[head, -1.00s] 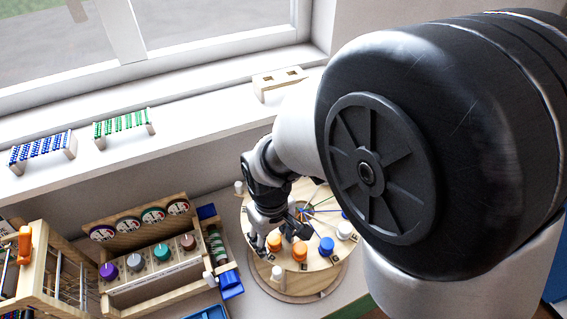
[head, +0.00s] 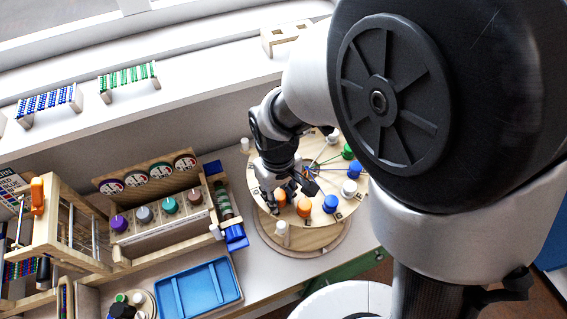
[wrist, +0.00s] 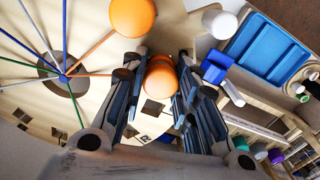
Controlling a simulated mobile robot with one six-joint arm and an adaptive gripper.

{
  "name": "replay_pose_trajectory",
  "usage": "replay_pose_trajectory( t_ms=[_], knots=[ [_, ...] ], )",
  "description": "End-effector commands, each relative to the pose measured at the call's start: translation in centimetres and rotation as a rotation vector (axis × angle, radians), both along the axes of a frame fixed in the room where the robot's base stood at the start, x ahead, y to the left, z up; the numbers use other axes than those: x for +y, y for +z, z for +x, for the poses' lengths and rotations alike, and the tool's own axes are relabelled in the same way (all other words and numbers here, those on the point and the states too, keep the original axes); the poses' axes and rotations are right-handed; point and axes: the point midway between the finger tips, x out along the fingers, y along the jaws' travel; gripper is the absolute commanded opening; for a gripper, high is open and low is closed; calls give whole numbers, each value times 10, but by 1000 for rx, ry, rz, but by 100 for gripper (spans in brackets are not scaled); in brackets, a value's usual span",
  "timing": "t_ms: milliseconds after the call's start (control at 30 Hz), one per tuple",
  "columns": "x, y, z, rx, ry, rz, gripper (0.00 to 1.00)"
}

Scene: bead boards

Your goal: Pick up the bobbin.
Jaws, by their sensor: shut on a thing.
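Two orange bobbins stand side by side on the round wooden bead board (head: 318,232). My gripper (head: 287,189) points down at the board's near left part, its fingers around the left orange bobbin (head: 279,198). In the wrist view this orange bobbin (wrist: 160,78) sits between the two fingers (wrist: 158,85), and the gripper is shut on it. The fingers hide part of its sides. I cannot tell whether it is clear of the board. The other orange bobbin (head: 304,208) stands just right of the fingers; it also shows in the wrist view (wrist: 132,16).
A blue bobbin (head: 330,204) and a white one (head: 349,188) stand further right on the board. Coloured threads run to its centre. Bead stands line the sill behind.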

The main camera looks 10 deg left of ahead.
Motion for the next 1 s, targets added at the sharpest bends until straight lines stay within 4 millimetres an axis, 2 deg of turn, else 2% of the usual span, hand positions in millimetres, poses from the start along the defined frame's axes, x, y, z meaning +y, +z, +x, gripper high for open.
replay_pose_trajectory(
  t_ms=[267, 467, 667, 1000],
  knots=[
    [0, 1, 0, -1, 0, 1, 3],
    [1, 15, 1, -3, 0, 1, 3],
    [1, 53, 1, -6, 0, 4, 3],
    [1, 147, 1, -6, 0, 4, 3]
  ],
)
